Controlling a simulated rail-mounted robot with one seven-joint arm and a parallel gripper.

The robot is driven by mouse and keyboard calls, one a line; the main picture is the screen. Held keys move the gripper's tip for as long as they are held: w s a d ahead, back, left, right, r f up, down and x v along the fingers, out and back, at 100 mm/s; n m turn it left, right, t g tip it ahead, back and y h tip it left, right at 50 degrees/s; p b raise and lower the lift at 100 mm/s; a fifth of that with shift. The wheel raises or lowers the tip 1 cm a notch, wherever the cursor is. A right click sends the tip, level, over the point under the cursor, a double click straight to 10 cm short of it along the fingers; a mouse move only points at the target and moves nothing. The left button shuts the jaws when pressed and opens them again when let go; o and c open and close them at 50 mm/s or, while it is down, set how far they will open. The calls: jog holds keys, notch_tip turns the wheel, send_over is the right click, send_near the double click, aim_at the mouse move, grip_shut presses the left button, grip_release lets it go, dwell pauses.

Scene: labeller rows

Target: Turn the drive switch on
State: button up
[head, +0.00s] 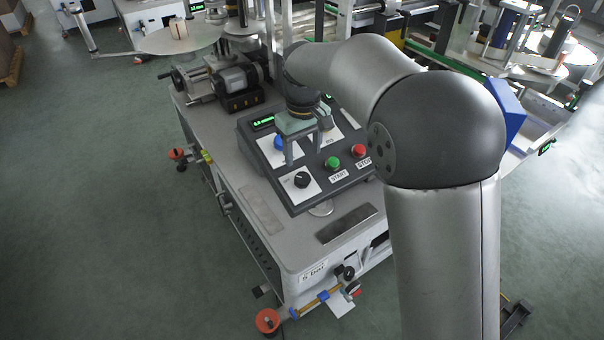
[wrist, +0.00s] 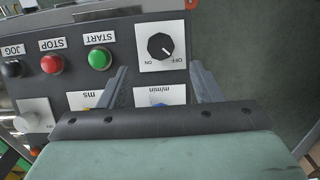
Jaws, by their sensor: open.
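The drive switch is a black rotary knob (head: 302,180) on a white square plate at the near left corner of the control panel. In the wrist view the knob (wrist: 160,46) shows ON and OFF labels, and its white pointer mark appears turned toward OFF. My gripper (head: 304,153) is above the panel, behind the knob in the head view. In the wrist view my gripper (wrist: 159,67) is open and empty, its two fingers spread wide, with the knob just ahead of the gap between them. No contact with the knob shows.
A green START button (head: 333,163) and red STOP button (head: 359,151) sit right of the knob. A blue knob (head: 279,143) on the m/min plate lies partly behind my gripper. A black JOG button (wrist: 13,69) is beyond STOP. A motor unit (head: 238,83) stands behind the panel.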

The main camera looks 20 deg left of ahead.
aim_at(302, 176)
notch_tip(302, 176, down, 9)
jog(key=shift+r+p, duration=0.2)
jog(key=shift+p, duration=0.1)
jog(key=c, duration=1)
